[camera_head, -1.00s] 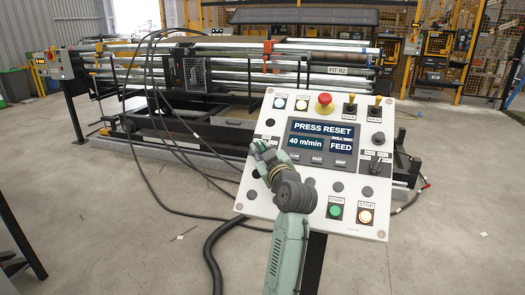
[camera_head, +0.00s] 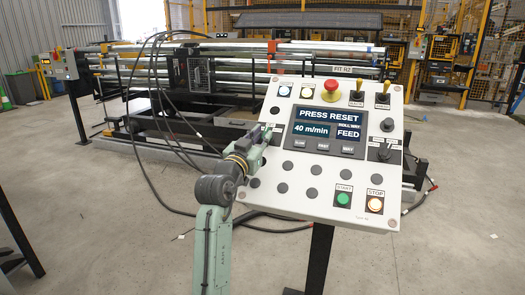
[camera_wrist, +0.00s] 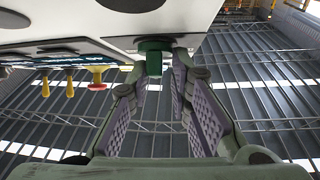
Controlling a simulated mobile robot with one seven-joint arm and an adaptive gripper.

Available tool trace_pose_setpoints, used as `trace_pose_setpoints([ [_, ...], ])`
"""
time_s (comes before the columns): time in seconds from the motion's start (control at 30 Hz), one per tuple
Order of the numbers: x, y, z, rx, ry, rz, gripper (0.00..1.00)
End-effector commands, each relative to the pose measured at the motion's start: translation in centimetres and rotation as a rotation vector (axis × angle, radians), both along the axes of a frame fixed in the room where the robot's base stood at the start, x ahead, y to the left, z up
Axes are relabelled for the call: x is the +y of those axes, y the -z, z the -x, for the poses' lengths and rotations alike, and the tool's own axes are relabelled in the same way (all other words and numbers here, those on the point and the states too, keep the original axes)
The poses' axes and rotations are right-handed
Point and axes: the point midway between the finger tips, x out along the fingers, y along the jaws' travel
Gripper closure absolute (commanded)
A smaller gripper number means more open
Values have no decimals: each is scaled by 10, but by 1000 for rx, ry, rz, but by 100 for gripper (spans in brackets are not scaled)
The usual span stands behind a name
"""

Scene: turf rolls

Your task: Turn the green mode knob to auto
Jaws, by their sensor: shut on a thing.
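The green mode knob (camera_wrist: 154,58) shows in the wrist view, on a dark plate on the panel face, between the tips of my gripper (camera_wrist: 163,76). My gripper is shut on it. The purple ribbed finger pads stand on either side of it. In the head view my gripper (camera_head: 266,134) is at the left edge of the white control panel (camera_head: 235,208), beside the display. There it hides the knob, and I cannot read the knob's setting.
The display (camera_head: 326,131) reads "PRESS RESET", "40 m/min" and "FEED". A red emergency button (camera_head: 332,86), a black selector (camera_head: 384,153), a green start button (camera_head: 343,199) and a lit stop button (camera_head: 375,205) share the panel. A roller machine (camera_head: 220,85) stands behind.

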Motion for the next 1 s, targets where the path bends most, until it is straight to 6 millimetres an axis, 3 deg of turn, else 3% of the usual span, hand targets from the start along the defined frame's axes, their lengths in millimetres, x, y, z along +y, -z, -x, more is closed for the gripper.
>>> trace_pose_setpoints([
  [0.07,-6,8,0,-14,71,-48,100],
  [0.5,-3,0,-4,-83,372,-282,100],
  [1.0,-2,-1,-5,-124,534,-407,100],
])
